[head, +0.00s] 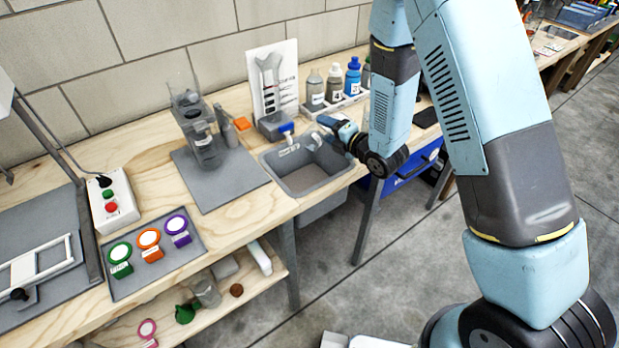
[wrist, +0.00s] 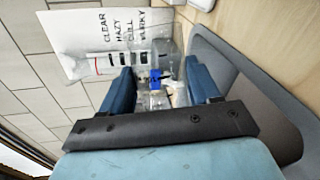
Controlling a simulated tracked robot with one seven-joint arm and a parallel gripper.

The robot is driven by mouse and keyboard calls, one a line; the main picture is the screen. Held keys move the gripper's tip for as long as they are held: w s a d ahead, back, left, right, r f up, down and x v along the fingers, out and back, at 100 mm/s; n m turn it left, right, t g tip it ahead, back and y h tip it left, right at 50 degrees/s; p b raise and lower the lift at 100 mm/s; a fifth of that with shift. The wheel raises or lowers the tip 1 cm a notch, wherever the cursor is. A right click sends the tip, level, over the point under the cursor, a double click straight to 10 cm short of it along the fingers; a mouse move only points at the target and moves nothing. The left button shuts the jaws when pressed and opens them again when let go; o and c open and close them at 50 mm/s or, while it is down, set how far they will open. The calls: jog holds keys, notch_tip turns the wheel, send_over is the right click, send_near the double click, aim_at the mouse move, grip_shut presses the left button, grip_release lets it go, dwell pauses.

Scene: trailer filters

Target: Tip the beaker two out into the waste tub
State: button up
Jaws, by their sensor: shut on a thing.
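The grey waste tub (head: 318,182) is set in the bench front, its inside open to view. My gripper (head: 330,132) is at the tub's back right rim, reaching in from the right. In the wrist view my gripper (wrist: 160,88) is shut on a clear vessel (wrist: 158,101), seemingly beaker two. It looks tilted, but its mouth and contents are hard to make out. No number can be read on it. The tub's grey wall also shows close by on the right of the wrist view (wrist: 240,75).
A turbidity card (head: 288,75) stands behind, with a grey block and a blue part (head: 287,128) before it. Bottles (head: 334,82) stand in a rack at the back.

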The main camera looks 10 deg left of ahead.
aim_at(322, 136)
jog(key=shift+s+a+r+n+t, duration=0.2)
jog(key=shift+s+r+n+t, duration=0.4)
jog(key=shift+n, duration=0.4)
dwell(1.0)
jog(key=shift+s+a+r+n+t+y, duration=0.3)
jog(key=shift+s+n, duration=0.2)
jog(key=shift+n, duration=0.35)
jog(key=shift+s+a+r+n+t+y, duration=0.1)
jog(key=shift+s+a+r+n+t, duration=0.1)
jog(key=shift+s+r+n, duration=0.45)
dwell(1.7)
jog(key=shift+w+f, duration=0.15)
jog(key=shift+f, duration=0.1)
dwell(0.5)
jog(key=shift+w+d+f+m+g, duration=0.25)
jog(key=shift+w+m+g, duration=0.05)
jog(key=shift+w+m, duration=0.2)
jog(key=shift+w+d+f+m+g, duration=0.2)
jog(key=shift+w+m+g, duration=0.1)
jog(key=shift+w+m, duration=0.15)
jog(key=shift+w+d+f+m+g, duration=0.15)
jog(key=shift+w+f+m+g, duration=0.3)
jog(key=shift+m, duration=0.6)
jog(key=shift+f, duration=0.1)
